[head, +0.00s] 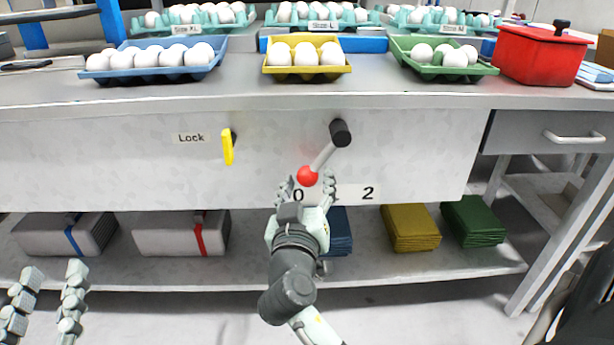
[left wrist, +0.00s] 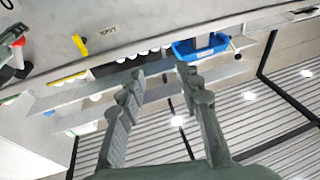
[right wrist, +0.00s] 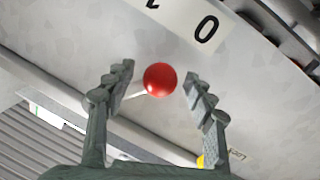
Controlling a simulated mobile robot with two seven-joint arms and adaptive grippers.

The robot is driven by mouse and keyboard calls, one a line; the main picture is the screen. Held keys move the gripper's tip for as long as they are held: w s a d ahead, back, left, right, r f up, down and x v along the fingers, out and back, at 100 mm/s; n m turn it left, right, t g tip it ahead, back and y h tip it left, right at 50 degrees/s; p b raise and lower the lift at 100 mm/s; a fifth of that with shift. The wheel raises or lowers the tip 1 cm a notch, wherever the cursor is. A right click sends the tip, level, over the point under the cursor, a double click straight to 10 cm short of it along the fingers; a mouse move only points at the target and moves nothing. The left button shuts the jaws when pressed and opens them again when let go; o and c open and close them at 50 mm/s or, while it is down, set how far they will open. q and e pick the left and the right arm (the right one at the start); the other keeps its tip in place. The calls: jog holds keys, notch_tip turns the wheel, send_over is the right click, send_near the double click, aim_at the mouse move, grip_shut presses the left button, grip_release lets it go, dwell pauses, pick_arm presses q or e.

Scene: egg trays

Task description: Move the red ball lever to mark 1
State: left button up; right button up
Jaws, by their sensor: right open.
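The lever has a red ball (head: 307,176) on a grey rod that slants down and left from a black pivot (head: 340,133) on the counter front. The ball is just above the label strip, near the 0; the figure 2 (head: 367,192) shows at right, and the mark between is mostly hidden by my gripper. My right gripper (head: 308,184) is open at the ball. In the right wrist view the ball (right wrist: 160,79) lies between the open fingertips, with gaps on both sides. My left gripper (head: 55,272) is open and empty at the lower left.
A yellow handle (head: 228,147) hangs beside the Lock label (head: 191,138). Blue (head: 150,72), yellow (head: 306,70) and green (head: 440,69) egg trays and a red pot (head: 540,54) stand on the counter. A shelf (head: 390,262) with stacked packs runs below.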

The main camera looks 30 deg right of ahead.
jog(key=shift+x, duration=0.9)
jog(key=shift+c, duration=0.6)
jog(key=shift+a, duration=0.1)
grip_shut()
